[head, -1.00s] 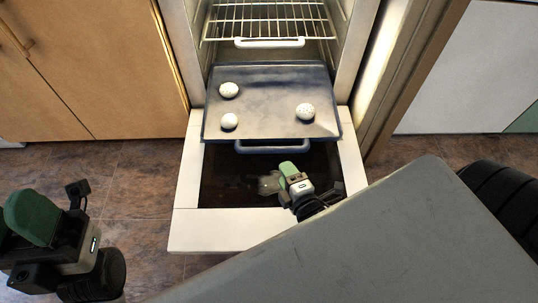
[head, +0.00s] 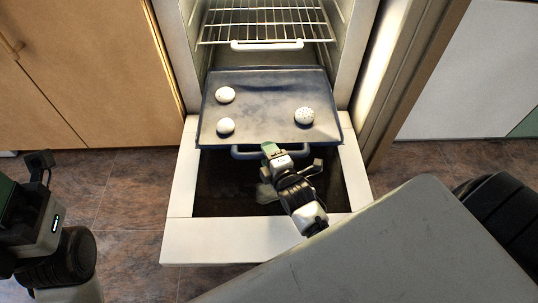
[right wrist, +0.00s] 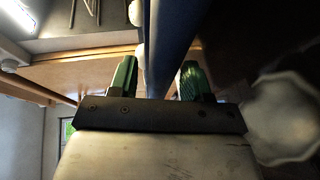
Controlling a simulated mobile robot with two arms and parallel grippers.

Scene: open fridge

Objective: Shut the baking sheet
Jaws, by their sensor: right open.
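The baking sheet (head: 265,90) is a dark blue-grey tray, slid out over the lowered door. Three round white items (head: 304,116) lie on it. Its front handle (head: 244,153) is a dark blue bar. My right gripper (head: 271,148) is open at the handle, right of its middle. In the right wrist view, its green fingers (right wrist: 158,80) stand apart with a blue bar (right wrist: 168,45) in line with the gap; I cannot tell whether the bar is between them. My left gripper (head: 8,195) is partly cut off at the left edge, away from the tray.
A wire rack (head: 265,22) with a white handle (head: 267,45) sits above the tray inside the appliance. The lowered door (head: 230,242) juts out below. Wooden cabinets (head: 80,70) stand left and a white panel (head: 460,70) right. The floor (head: 130,185) left of the door is clear.

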